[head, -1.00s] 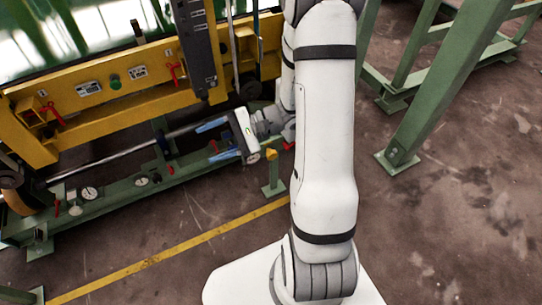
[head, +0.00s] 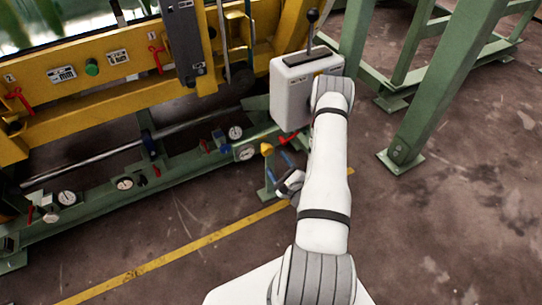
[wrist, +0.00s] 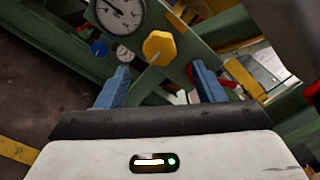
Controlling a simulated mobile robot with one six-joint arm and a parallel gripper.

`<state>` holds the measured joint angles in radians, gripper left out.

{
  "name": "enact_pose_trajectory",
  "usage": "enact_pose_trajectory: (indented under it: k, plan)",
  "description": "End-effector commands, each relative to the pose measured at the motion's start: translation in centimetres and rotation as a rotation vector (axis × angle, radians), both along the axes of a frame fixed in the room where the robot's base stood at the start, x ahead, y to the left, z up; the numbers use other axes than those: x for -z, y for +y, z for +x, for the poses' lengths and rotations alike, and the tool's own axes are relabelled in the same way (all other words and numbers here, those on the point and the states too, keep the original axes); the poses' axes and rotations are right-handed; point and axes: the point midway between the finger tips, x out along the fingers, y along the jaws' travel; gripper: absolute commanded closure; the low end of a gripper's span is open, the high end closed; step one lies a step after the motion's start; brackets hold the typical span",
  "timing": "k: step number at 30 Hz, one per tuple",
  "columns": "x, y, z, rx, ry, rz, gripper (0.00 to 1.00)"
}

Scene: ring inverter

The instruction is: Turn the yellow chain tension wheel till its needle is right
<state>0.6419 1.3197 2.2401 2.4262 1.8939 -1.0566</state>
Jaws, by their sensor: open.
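The yellow chain tension wheel (head: 267,149) is a small knob at the right end of the green lower rail. In the wrist view the yellow wheel (wrist: 159,46) lies ahead, a little beyond and between the fingertips. A round white gauge (wrist: 120,12) with a dark needle is just left of it, cut by the top edge; its scale is too small to read. My gripper (wrist: 160,72) is open and empty, its blue fingers apart from the wheel. In the head view my gripper (head: 278,166) is just below and right of the wheel.
A blue knob (wrist: 99,49) and a red knob (wrist: 228,76) flank the wheel. A grey box with a lever (head: 295,95) stands behind my arm. Other gauges (head: 125,184) and knobs line the green rail. Green posts (head: 440,90) stand at right.

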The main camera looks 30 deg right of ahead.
Motion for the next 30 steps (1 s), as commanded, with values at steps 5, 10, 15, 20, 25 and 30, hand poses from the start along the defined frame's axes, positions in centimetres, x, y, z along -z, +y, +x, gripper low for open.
enact_pose_trajectory:
  k: [5,10,15,20,25,30]
  plan:
    - [0.1,0.2,3.2,-0.005,-0.004,-0.003,0.38]
    - [0.0,0.3,5.3,-0.005,-0.002,-0.002,0.38]
    - [-0.1,0.3,6.2,-0.004,-0.001,0.000,0.38]
    - [-0.1,0.3,6.3,-0.003,0.000,0.001,0.38]
    - [-0.1,0.3,6.2,-0.003,0.000,0.001,0.46]
    - [-0.1,0.3,6.2,-0.003,0.000,0.001,0.60]
